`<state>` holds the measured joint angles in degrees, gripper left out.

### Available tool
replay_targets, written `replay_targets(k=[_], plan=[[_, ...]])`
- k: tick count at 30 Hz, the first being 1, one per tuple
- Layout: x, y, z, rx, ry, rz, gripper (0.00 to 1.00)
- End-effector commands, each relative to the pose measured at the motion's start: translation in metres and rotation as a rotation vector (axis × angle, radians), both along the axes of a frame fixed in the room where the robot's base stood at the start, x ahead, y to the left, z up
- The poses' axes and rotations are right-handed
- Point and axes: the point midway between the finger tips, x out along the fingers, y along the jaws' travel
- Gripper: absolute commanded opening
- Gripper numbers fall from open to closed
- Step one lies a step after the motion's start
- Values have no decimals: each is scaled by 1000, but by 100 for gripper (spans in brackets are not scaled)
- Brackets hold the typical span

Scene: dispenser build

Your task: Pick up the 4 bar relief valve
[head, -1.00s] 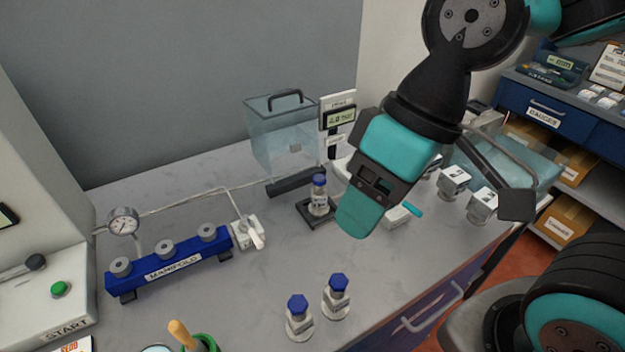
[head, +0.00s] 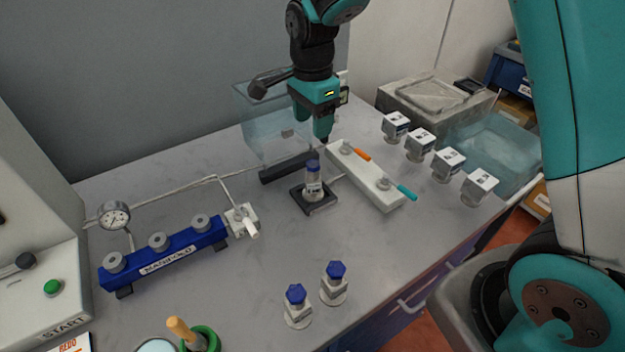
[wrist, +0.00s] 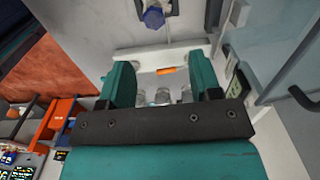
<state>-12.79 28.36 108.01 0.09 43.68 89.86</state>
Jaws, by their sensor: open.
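Three blue-capped valves with small white labels show in the head view. One valve (head: 314,182) stands upright on a black square stand (head: 316,203). The other two, a left valve (head: 297,305) and a right valve (head: 334,283), stand on the counter near its front. The labels are too small to read, so I cannot tell which is the 4 bar one. My gripper (head: 322,141) is open and empty, pointing down behind the stand, by the white block's far end. In the wrist view, a blue cap (wrist: 153,18) lies beyond the open fingers (wrist: 162,85).
A white block (head: 365,180) has an orange and a teal lever. Several white-topped fittings (head: 421,143) stand right of it. A clear box (head: 265,130) is behind the stand.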

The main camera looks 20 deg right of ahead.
Motion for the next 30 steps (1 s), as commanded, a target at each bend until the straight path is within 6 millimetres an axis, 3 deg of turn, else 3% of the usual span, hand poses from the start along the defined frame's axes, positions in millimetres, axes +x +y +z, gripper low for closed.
replay_targets(k=[9, 17, 25, 30], plan=[[-1, 1, -63, 0, 3, 4, 58], [-4, 1, -83, 0, 3, 5, 58], [-9, 1, -121, -1, 3, 5, 58], [-8, 1, -129, 0, -2, 5, 58]])
